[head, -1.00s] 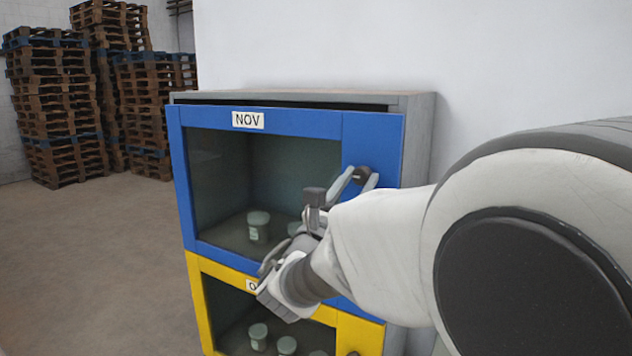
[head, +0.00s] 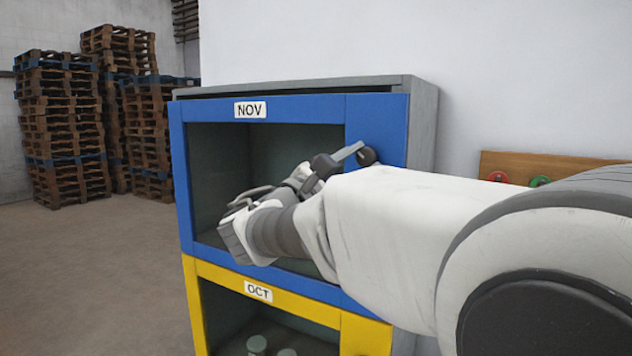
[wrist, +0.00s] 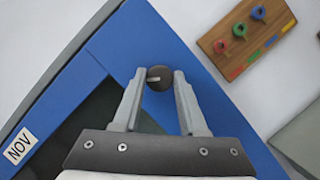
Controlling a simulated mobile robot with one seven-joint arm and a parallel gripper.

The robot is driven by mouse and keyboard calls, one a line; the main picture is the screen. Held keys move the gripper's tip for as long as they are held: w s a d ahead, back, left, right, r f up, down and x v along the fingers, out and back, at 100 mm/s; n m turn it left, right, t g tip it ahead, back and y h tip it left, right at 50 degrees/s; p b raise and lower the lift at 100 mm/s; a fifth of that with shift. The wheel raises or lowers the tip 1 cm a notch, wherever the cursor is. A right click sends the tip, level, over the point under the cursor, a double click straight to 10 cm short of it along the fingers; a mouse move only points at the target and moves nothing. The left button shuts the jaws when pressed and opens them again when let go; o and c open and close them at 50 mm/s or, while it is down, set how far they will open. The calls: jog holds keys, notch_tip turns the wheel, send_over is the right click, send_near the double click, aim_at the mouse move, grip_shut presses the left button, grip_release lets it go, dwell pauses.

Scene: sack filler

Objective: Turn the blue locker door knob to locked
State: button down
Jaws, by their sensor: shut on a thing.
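The blue locker door (head: 375,118), labelled NOV, has a window and a dark round knob (head: 367,156) on its right-hand panel. The knob also shows in the wrist view (wrist: 160,77), with a pale mark on its left side there. My gripper (head: 358,153) is at the knob. In the wrist view my gripper (wrist: 160,78) has one fingertip on each side of the knob and is shut on it. My arm hides part of the blue door in the head view.
A yellow locker door (head: 365,335) labelled OCT is below the blue one. A wooden board (wrist: 246,35) with coloured round pieces is on the wall to the right. Stacked pallets (head: 65,130) stand far left, with open floor before them.

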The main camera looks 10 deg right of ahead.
jog(key=m+g+b, duration=0.1)
jog(key=m, duration=0.2)
jog(key=m+g+b, duration=0.1)
jog(key=m+b, duration=0.1)
jog(key=m, duration=0.1)
jog(key=shift+a+m+g+b, duration=0.1)
jog(key=shift+m+g+b, duration=0.2)
jog(key=shift+g, duration=0.1)
jog(key=shift+r+m+g+y+b, duration=0.1)
jog(key=shift+m+g+y+b, duration=0.25)
jog(key=shift+m, duration=0.8)
jog(key=shift+r+m+g+y+b, duration=0.1)
jog(key=shift+m+g+y+b, duration=0.25)
jog(key=shift+m, duration=0.8)
jog(key=shift+c, duration=2.2)
grip_release()
jog(key=shift+a, duration=0.1)
jog(key=v, duration=1.7)
jog(key=shift+p, duration=0.3)
